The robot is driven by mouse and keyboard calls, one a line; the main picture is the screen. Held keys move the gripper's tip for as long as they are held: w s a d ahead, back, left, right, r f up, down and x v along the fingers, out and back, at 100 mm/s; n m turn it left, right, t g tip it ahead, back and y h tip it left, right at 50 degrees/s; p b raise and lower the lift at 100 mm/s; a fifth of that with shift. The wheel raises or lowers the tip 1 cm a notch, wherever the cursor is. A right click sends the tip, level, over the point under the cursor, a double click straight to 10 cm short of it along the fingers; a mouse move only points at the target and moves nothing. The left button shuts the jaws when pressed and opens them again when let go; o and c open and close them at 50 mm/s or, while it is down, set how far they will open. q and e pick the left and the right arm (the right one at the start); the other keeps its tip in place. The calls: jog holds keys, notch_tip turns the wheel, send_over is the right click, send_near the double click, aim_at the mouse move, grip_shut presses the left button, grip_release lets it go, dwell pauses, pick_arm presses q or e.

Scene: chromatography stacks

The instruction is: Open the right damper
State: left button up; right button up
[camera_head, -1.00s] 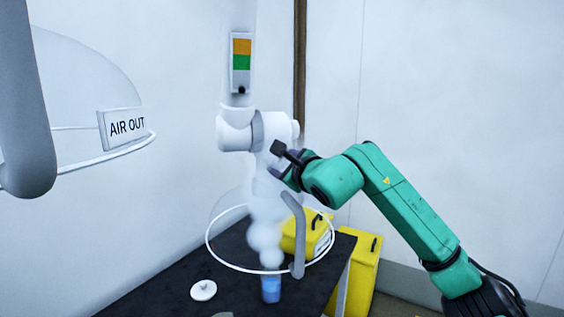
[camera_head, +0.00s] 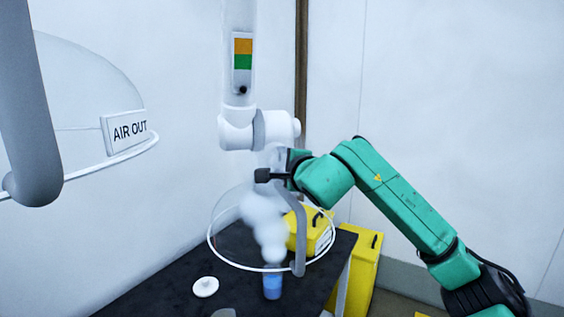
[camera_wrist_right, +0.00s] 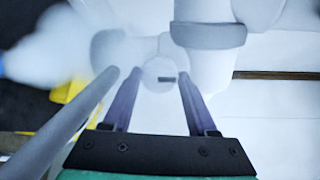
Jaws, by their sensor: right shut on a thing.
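The right extraction duct's white jointed pipe (camera_head: 240,131) hangs at the middle, with an orange and green indicator strip (camera_head: 242,53) and a black dot low on it. In the right wrist view, a small round white knob (camera_wrist_right: 163,73) with a dark slot sits on the pipe. My right gripper (camera_wrist_right: 160,76) has its two dark fingers on either side of this knob, shut on it. In the head view my gripper (camera_head: 276,161) is beside the pipe below the joint, its fingertips largely hidden. My left gripper is out of view.
Below is a clear hood with a white ring (camera_head: 212,245) and grey handle (camera_head: 300,235). White vapour rises from a blue beaker (camera_head: 272,287) on the black table (camera_head: 165,290). Yellow containers (camera_head: 358,270) stand right. An "AIR OUT" hood (camera_head: 125,130) is at left.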

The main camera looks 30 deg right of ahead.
dwell(0.4)
jog(key=o, duration=1.4)
jog(key=shift+a, duration=0.1)
jog(key=shift+c, duration=0.2)
jog(key=shift+s, duration=0.3)
jog(key=s+a+r+b, duration=0.1)
jog(key=s+b, duration=0.3)
jog(key=s, duration=0.9)
jog(key=shift+s+a+r+b, duration=0.3)
jog(key=shift+a+r, duration=0.05)
jog(key=shift+a, duration=0.3)
